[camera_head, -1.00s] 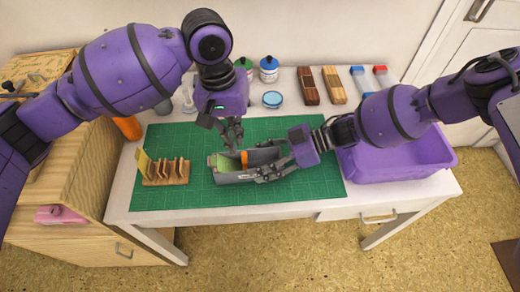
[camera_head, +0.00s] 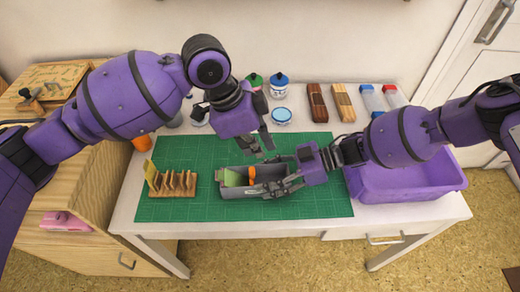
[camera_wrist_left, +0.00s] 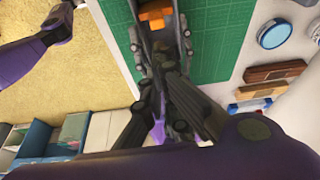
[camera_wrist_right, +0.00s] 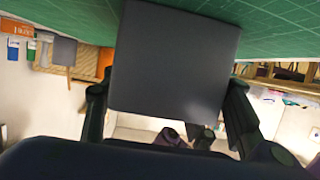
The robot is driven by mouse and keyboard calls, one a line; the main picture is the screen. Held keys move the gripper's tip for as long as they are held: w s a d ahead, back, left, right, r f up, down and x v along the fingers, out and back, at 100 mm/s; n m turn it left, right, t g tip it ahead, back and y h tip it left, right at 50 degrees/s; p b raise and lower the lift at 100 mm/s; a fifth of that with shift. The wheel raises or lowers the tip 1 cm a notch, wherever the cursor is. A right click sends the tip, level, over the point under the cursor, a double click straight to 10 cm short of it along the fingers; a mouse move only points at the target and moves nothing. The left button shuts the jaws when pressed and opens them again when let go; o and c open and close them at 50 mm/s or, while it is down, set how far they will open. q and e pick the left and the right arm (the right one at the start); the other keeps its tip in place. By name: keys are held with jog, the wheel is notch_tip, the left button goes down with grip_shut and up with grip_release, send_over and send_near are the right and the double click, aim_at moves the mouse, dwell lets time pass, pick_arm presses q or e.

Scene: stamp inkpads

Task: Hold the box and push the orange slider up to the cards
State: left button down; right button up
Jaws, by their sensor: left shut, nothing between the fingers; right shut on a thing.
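The grey box (camera_head: 232,191) lies on the green cutting mat. Green cards (camera_head: 236,179) stand in its left part. The orange slider (camera_head: 252,172) stands upright near the box's middle, right of the cards; it also shows in the left wrist view (camera_wrist_left: 155,14). My right gripper (camera_head: 284,186) is shut on the box's right end. In the right wrist view its fingers flank the grey end wall (camera_wrist_right: 175,60). My left gripper (camera_head: 266,151) is shut and empty above the back of the box, to the right of the slider. I cannot tell its exact height.
A wooden rack (camera_head: 173,185) with several upright pieces stands left of the box. A purple bin (camera_head: 405,188) is at the right, under my right arm. Jars (camera_head: 279,86), wooden blocks (camera_head: 343,102) and stamps line the back. The front of the mat (camera_head: 230,211) is clear.

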pick_arm(q)
jog(key=x, duration=0.8)
send_over(241, 167)
jog(key=s, duration=0.4)
jog(key=shift+w+d, duration=0.1)
jog(key=shift+w, duration=0.05)
jog(key=shift+d, duration=0.1)
jog(key=shift+r, duration=0.1)
